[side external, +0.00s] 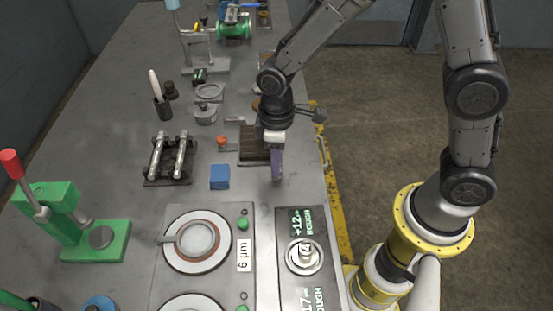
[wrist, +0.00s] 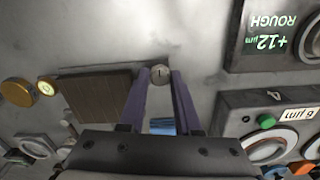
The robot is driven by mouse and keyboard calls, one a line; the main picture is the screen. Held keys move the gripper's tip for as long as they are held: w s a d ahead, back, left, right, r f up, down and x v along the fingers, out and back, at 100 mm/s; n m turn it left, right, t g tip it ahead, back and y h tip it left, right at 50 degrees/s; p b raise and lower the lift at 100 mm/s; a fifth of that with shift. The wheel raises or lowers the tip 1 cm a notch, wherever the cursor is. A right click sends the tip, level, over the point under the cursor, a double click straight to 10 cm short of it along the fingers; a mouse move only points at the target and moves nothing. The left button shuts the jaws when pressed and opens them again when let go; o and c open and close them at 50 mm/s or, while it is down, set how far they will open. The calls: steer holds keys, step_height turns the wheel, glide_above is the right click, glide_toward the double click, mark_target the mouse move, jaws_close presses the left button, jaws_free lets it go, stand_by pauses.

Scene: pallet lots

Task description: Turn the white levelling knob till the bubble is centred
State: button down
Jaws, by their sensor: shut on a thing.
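My gripper (side external: 277,178) reaches down to the bench beside a dark ribbed block. In the wrist view its two purple fingers (wrist: 160,80) are closed on the sides of a small pale round knob (wrist: 160,74), which has a short dark line on its top. The knob is hidden by the fingers in the side view. A small yellow-green ringed disc (wrist: 46,87), perhaps the bubble level, lies left of the block in the wrist view. It is too small to tell where a bubble sits.
The ribbed block (side external: 251,153) stands close to my gripper. A blue block (side external: 220,177) lies to the left. A dial panel reading +12 µm ROUGH (side external: 285,222) is nearer the camera. A rack with metal rods (side external: 168,180) is farther left. Bare bench lies between them.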

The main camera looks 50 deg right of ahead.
steer(key=shift+m, duration=0.3)
steer(key=m, duration=0.4)
steer(key=shift+m, duration=0.3)
steer(key=m, duration=0.5)
steer(key=shift+r+m, duration=0.1)
steer(key=shift+m, duration=0.3)
steer(key=c, duration=0.6)
jaws_free()
